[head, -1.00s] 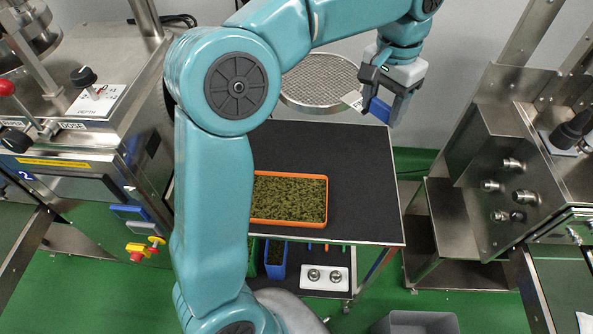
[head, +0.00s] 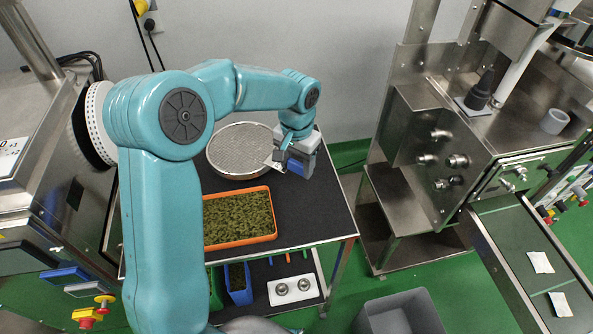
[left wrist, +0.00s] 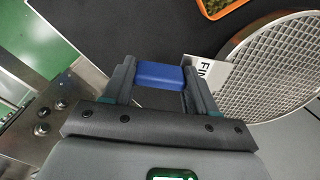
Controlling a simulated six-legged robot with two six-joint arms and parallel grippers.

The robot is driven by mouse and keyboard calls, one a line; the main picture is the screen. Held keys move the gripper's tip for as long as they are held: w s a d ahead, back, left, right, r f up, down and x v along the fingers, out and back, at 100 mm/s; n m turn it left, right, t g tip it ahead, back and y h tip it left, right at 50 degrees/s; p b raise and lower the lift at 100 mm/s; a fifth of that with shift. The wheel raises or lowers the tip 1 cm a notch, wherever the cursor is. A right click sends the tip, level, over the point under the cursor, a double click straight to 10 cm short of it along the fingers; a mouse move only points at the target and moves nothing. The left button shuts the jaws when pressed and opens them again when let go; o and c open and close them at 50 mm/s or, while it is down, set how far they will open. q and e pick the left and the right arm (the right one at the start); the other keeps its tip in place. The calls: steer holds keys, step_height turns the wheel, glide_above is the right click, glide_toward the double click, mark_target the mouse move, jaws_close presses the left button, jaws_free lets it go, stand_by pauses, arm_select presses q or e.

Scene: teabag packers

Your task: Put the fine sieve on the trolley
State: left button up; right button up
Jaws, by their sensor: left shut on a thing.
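The fine sieve (head: 240,148) is a round, pale mesh disc with a metal rim, lying level over the back of the trolley's black top (head: 312,210). I cannot tell whether its rim touches the top. My left gripper (head: 298,160) is at the sieve's right side, shut on its blue handle. The left wrist view shows the blue handle (left wrist: 160,75) between the fingers, with a white label reading "FIN" beside the mesh (left wrist: 280,70). My left arm hides the trolley's left part. My right gripper is not in view.
An orange tray of green leaves (head: 240,218) lies on the trolley in front of the sieve. A steel machine (head: 415,130) stands at the right. A grey bin (head: 400,312) is on the floor. The trolley top's right part is clear.

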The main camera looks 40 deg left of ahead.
mark_target(297, 172)
arm_select(q)
steer(key=shift+f, duration=1.6)
steer(key=shift+f, duration=0.25)
steer(key=o, duration=1.2)
steer(key=shift+r, duration=0.1)
step_height(297, 172, up, 12)
steer(key=shift+r, duration=0.15)
